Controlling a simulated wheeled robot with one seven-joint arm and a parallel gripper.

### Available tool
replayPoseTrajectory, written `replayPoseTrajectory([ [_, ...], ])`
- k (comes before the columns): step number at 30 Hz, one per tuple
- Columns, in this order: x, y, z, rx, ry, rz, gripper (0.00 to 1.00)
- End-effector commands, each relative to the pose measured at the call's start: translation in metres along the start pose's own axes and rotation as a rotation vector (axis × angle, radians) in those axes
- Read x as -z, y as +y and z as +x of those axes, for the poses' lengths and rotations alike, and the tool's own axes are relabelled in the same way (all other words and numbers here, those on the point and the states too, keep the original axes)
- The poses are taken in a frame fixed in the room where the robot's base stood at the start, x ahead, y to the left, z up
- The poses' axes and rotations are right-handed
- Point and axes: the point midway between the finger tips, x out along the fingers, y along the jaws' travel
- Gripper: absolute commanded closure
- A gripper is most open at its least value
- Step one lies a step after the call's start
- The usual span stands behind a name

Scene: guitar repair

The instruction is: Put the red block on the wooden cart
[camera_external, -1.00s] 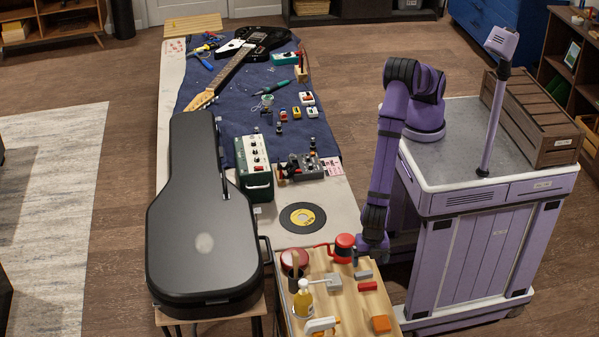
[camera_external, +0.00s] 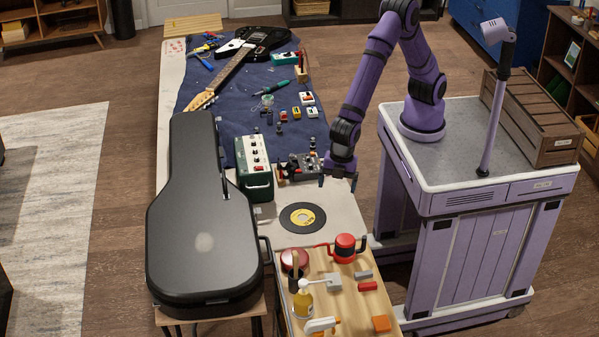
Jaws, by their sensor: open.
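The small red block (camera_external: 367,286) lies flat on the light wooden top of the wooden cart (camera_external: 349,302), near its right edge. It is just in front of a grey block (camera_external: 363,275) and behind an orange block (camera_external: 381,323). My gripper (camera_external: 338,182) is open, with its fingers spread and pointing down. It is above the workbench's right edge, by the grey pedal unit, well behind the red block and apart from it. I see nothing between the fingers.
The cart top also holds a red can (camera_external: 345,247), a round red tin (camera_external: 294,261), a yellow bottle (camera_external: 303,300) and a grey tool. A black record (camera_external: 303,217) lies on the bench behind. A black guitar case (camera_external: 200,225) stands at left.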

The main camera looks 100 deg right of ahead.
Motion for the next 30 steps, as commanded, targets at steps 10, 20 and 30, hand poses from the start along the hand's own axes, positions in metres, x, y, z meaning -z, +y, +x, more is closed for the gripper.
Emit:
replayPoseTrajectory([
  [10,-0.121,0.061,-0.13,-0.07,0.067,0.295,0.09],
  [20,-0.249,0.065,-0.215,-0.133,0.13,0.575,0.09],
  [30,-0.37,0.023,-0.263,-0.196,0.202,0.858,0.09],
])
